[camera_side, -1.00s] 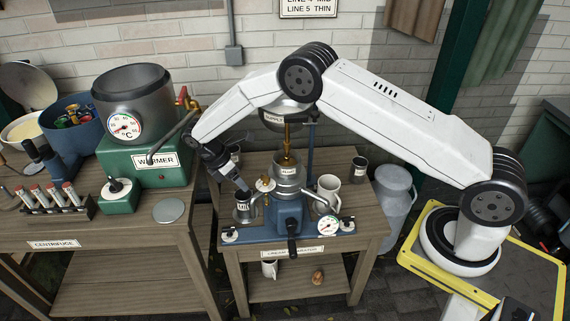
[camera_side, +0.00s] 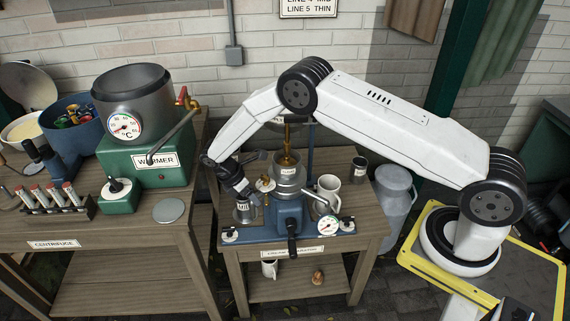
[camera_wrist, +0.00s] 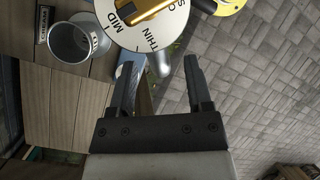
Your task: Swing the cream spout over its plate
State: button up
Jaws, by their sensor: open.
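The cream separator stands on the small table, with its blue base (camera_side: 290,212) and round metal bowl (camera_side: 289,175) in the middle. My gripper (camera_side: 256,200) is open at the bowl's left side, above a metal can (camera_side: 243,213). In the wrist view my gripper (camera_wrist: 157,70) is open with no object clearly held. A shiny metal tube (camera_wrist: 132,70), perhaps the cream spout, shows beside the left finger; whether it lies between the fingers is unclear. A white dial (camera_wrist: 125,35) reads MID and THIN. I cannot clearly make out the spout's plate.
An open metal vessel (camera_wrist: 70,42) stands beside a CREAM label (camera_wrist: 43,24). The green warmer (camera_side: 150,165) stands on the left bench. A milk churn (camera_side: 395,195) stands at right.

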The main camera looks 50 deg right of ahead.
jog(key=shift+s+d+f, duration=0.15)
jog(key=shift+f, duration=0.25)
grip_shut()
dwell(1.3)
